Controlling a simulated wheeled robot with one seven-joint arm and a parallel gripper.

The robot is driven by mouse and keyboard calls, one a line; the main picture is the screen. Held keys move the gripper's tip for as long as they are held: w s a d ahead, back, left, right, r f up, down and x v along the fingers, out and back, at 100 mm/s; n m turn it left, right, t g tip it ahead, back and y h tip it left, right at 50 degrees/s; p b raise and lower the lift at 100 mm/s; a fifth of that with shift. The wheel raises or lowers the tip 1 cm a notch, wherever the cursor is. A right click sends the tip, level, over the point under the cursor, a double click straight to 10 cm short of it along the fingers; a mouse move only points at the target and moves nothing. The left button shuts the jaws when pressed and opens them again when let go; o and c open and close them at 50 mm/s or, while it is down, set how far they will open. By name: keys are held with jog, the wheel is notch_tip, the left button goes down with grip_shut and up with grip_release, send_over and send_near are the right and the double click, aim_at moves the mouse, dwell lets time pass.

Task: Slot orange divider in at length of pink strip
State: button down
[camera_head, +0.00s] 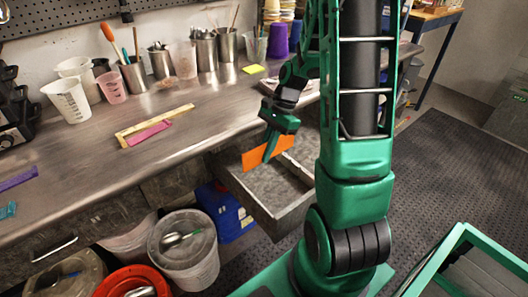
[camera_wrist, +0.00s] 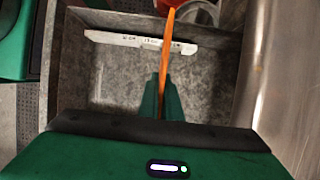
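The orange divider (camera_head: 252,159) is a thin flat plate held in my gripper (camera_head: 270,150), over the open grey drawer (camera_head: 296,207). In the wrist view the divider (camera_wrist: 168,40) shows edge-on between the closed green fingers (camera_wrist: 163,88), with the drawer (camera_wrist: 108,82) beneath. Whether its lower edge touches the drawer floor cannot be told. The pink strip (camera_head: 148,133) lies flat on the metal bench, beside a longer pale yellow wooden strip (camera_head: 155,122).
The metal bench (camera_head: 205,120) carries cups and tool-filled metal pots (camera_head: 161,62) along the wall. A purple strip (camera_head: 18,178) lies at its left.

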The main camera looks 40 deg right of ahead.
aim_at(273, 156)
jog(key=shift+f, duration=0.1)
jog(key=shift+a+f, duration=0.1)
jog(key=shift+f, duration=2.7)
jog(key=shift+f, duration=3.05)
jog(key=c, duration=1.9)
grip_release()
jog(key=shift+r, duration=0.1)
jog(key=v, duration=1)
jog(key=shift+d+r, duration=0.25)
jog(key=shift+d, duration=0.05)
